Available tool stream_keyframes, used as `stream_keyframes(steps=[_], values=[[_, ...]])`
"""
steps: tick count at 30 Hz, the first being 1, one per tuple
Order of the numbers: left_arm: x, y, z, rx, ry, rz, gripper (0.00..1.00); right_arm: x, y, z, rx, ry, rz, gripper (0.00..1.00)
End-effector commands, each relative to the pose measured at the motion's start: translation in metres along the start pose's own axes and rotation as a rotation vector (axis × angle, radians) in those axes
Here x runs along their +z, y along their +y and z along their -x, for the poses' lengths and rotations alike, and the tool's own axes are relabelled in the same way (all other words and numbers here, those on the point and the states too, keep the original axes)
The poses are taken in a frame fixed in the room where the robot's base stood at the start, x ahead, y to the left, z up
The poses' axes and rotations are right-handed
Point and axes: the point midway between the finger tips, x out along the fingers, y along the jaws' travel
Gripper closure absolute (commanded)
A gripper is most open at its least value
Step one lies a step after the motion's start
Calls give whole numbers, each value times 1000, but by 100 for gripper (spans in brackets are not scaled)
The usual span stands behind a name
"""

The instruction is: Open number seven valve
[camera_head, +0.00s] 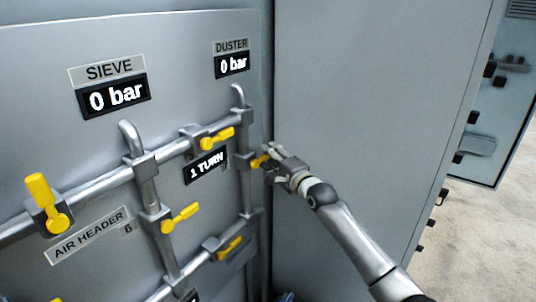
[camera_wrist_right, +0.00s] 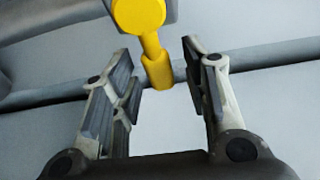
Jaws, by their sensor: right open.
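The valve with a yellow handle (camera_head: 259,161) sits on the right vertical pipe, below the DUSTER display. Its number is not readable, so I cannot tell if it is number seven. My right gripper (camera_head: 272,158) is at this handle, coming from the right. In the right wrist view the gripper (camera_wrist_right: 158,62) is open. The yellow handle (camera_wrist_right: 157,68) reaches down between the two fingers, with gaps on both sides. My left gripper is not in view.
Grey pipes (camera_head: 95,187) cross the panel. A large grey cabinet wall (camera_head: 375,90) stands right.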

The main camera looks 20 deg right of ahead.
Motion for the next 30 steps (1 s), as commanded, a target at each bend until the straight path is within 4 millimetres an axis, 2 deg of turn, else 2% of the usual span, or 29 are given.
stream_keyframes(steps=[6, 16, 26, 30], values=[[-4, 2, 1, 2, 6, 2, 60, 0, 0, -14, 0, 1, 0, 58], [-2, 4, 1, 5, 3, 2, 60, 0, 0, -16, 0, 1, 1, 58], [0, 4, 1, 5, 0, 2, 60, 0, 0, -16, 1, 1, 1, 99], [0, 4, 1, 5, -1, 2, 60, 0, 0, -16, 1, 1, 1, 100]])
